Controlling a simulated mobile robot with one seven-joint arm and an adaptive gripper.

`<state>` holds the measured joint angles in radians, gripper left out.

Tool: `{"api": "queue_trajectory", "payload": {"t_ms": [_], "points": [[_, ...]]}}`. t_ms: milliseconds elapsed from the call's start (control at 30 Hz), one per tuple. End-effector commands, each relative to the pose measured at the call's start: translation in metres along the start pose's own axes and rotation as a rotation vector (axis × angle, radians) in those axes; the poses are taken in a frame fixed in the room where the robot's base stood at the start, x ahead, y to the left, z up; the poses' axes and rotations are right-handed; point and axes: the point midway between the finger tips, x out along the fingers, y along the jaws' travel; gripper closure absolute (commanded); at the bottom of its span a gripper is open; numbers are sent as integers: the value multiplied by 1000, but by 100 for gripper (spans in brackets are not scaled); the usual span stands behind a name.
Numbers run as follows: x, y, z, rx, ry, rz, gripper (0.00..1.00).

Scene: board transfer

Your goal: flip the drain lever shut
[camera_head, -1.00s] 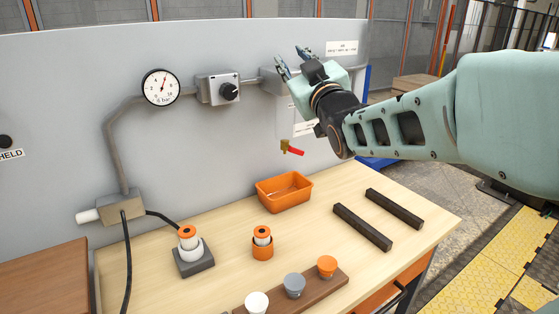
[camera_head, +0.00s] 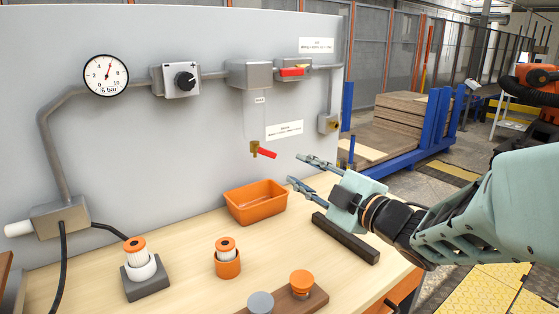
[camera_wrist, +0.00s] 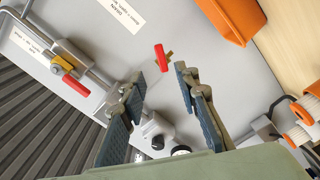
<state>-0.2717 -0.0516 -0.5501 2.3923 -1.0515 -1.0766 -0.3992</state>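A small brass valve with a red lever (camera_head: 267,153) sits low on the grey panel, above the orange bin; I take it for the drain lever. The lever points right and slightly down. In the wrist view this red lever (camera_wrist: 161,57) shows ahead, just beyond the gap between the fingertips. My gripper (camera_head: 295,169) is open and empty, to the right of the lever and apart from it. Its two spread fingers also show in the wrist view (camera_wrist: 159,72).
The orange bin (camera_head: 238,218) stands on the table below the lower valve. A dark bar (camera_head: 345,240) lies under my gripper. Orange-topped cartridges (camera_head: 140,262) stand at the front left. A gauge (camera_head: 106,75) and a knob (camera_head: 184,80) are on the panel.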

Motion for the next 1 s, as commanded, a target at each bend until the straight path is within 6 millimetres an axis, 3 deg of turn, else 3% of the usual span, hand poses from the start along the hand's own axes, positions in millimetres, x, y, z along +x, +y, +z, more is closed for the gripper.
{"api": "queue_trajectory", "payload": {"t_ms": [400,600,1000], "points": [[71,-2,0,-1,1,-2,71],[97,-1,0,0,0,-1,71],[105,1,0,2,0,2,71]]}}
